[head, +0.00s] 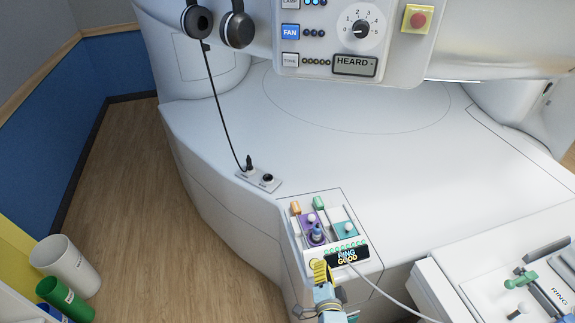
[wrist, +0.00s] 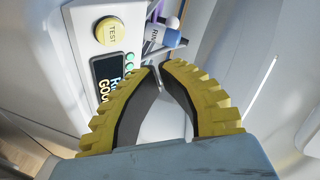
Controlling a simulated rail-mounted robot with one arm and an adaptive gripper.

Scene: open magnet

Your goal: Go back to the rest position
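My gripper (head: 322,272), with yellow ribbed fingers, is over the front edge of a small test panel in the head view. In the wrist view its two fingertips (wrist: 160,70) come together with nothing seen between them; only pale background shows in the gap behind the tips. The panel's display (head: 347,256) reads "RING GOOD"; it is partly hidden by a finger in the wrist view (wrist: 108,80). A yellow TEST button (wrist: 109,31) lies left of the fingers. A blue-and-white piece with a dark tip (head: 317,233) stands in the panel's purple bay (head: 305,218).
A teal bay (head: 347,229) is beside the purple one. Headphones (head: 236,25) hang at the back, their black cable plugged into a socket plate (head: 258,180). A control box (head: 350,45) reads "HEARD". A tray (head: 480,290) stands at right, bins (head: 66,263) at left. The white table (head: 400,150) is clear.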

